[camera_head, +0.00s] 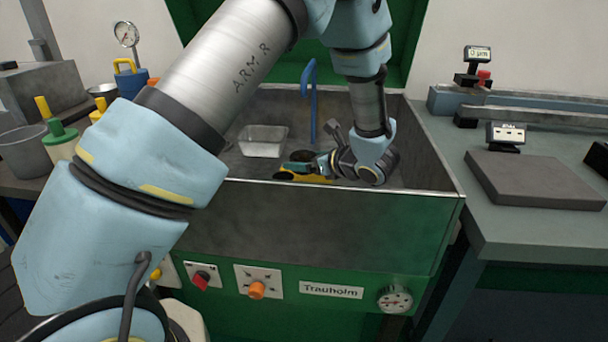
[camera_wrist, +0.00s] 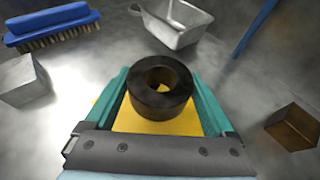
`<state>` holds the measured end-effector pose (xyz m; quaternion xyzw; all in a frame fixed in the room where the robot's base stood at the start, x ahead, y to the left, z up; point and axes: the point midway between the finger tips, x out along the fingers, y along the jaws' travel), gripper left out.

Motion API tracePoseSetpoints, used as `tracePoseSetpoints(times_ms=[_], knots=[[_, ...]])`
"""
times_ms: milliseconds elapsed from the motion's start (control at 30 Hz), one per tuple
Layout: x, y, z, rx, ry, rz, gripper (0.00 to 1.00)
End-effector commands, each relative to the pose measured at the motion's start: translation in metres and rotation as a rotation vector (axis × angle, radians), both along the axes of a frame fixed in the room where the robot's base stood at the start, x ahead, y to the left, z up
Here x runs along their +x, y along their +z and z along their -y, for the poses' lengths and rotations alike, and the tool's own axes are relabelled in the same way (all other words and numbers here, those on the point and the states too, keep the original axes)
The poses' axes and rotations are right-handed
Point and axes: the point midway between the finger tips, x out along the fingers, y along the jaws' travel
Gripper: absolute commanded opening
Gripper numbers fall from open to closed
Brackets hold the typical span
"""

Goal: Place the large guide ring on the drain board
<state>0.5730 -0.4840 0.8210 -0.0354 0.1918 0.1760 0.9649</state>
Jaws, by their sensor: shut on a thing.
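My gripper (camera_wrist: 162,92) has teal fingers and is shut on a thick dark ring (camera_wrist: 160,104), with one finger on each side of it. The ring's round hole faces the wrist camera. A flat yellow surface (camera_wrist: 150,126) shows below the ring and between the fingers; I cannot tell whether it is the drain board or whether the ring touches it. In the head view my gripper (camera_head: 296,168) is low inside the green machine's basin, near its front wall, and the ring is not clearly made out there.
A metal tray (camera_head: 263,142) stands in the basin behind my gripper, beside a blue upright pipe (camera_head: 312,105). The wrist view shows a blue brush (camera_wrist: 52,27), a grey block (camera_wrist: 22,82) and a brown block (camera_wrist: 292,127). The basin's front wall (camera_head: 330,215) is close.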

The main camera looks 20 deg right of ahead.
Motion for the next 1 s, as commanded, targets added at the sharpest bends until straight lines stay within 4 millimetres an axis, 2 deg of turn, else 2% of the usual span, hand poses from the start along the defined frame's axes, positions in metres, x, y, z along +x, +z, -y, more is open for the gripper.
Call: tracePoseSetpoints(times_ms=[67, 300, 400, 867, 900, 1000], knots=[[0.001, -0.002, 0.000, 0.000, -0.001, 0.003, 0.00], [0.001, -0.033, 0.000, 0.001, 0.001, 0.003, 0.00], [0.001, -0.040, 0.000, 0.000, -0.001, 0.004, 0.00], [0.001, -0.045, 0.000, -0.002, 0.000, 0.004, 0.00], [0.000, -0.047, 0.000, -0.001, 0.000, 0.000, 0.90], [0.000, -0.046, 0.000, -0.001, 0.000, 0.000, 1.00]])
